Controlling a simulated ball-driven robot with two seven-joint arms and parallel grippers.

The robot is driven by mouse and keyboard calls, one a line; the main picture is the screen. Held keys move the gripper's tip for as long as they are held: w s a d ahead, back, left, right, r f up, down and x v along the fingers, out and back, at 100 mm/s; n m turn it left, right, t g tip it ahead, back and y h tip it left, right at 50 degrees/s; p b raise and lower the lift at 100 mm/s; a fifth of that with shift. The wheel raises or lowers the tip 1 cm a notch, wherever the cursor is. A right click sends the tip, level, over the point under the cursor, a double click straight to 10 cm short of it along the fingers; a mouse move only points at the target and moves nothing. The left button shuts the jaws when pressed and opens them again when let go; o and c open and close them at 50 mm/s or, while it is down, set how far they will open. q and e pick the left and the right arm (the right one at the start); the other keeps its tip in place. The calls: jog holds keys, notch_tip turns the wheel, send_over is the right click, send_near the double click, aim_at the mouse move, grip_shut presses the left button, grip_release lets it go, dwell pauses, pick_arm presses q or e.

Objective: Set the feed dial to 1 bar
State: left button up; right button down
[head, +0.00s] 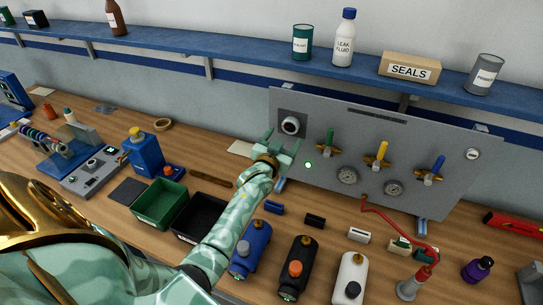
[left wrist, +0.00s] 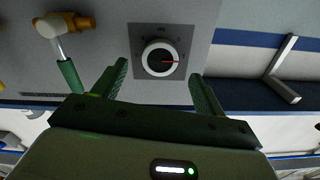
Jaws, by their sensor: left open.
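The feed dial (head: 291,125) is a round white-rimmed knob with a dark centre on a dark square plate, at the upper left of the grey panel (head: 415,155). In the left wrist view the dial (left wrist: 160,58) shows a red pointer towards the right; its scale marks are too small to read. My left gripper (head: 280,145) is open and empty, just below the dial in the head view. In the left wrist view its two green fingers (left wrist: 158,70) stand apart, with the dial just beyond their tips. My right gripper is not in view.
A green-handled valve (head: 328,143) is right of the dial, with yellow (head: 379,155) and blue (head: 433,172) ones further along. Gauges (head: 347,176) sit below. A blue shelf (head: 240,62) with containers runs above. Bins (head: 160,204) and several bottles crowd the bench.

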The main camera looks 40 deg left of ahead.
pick_arm(q)
jog(key=v, duration=1.1)
jog(key=shift+s, duration=0.2)
